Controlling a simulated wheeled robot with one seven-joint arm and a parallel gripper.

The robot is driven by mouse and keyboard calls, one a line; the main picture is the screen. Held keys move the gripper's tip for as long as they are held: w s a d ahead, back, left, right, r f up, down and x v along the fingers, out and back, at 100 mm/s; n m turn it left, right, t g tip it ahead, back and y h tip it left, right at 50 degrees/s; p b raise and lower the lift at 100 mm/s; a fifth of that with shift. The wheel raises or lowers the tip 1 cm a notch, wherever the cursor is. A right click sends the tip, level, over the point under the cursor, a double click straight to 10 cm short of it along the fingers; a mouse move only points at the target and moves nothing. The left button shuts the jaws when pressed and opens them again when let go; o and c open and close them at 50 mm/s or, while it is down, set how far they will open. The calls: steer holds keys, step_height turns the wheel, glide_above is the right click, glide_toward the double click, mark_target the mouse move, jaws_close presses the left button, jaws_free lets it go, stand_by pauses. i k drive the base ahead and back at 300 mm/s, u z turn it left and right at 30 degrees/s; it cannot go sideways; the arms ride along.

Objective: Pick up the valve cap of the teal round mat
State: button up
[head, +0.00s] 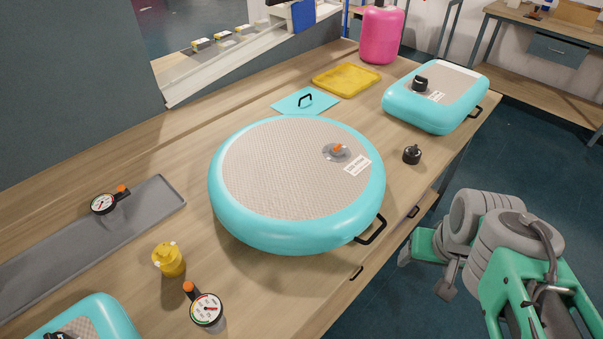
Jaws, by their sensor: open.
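The teal round mat (285,237) lies on the wooden table, with a grey-beige textured top. Its valve (337,150) shows an orange centre in a grey ring, with no cap on it. A black valve cap (412,155) with a knob on top sits upright on the table, just right of the round mat and apart from it. My gripper (426,275) is low at the right, beyond the table's front edge. It is open and empty, well below the cap in the picture.
A teal rectangular mat (432,115) with a black cap stands behind right. Gauges (206,308) (104,203), a yellow pump-like piece (168,260), a yellow tray (346,80) and a pink cylinder (381,36) share the table. Table around the cap is clear.

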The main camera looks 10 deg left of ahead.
mark_target(412, 156)
steer(key=z, duration=1)
steer(key=i, duration=1.85)
steer(key=u, duration=5)
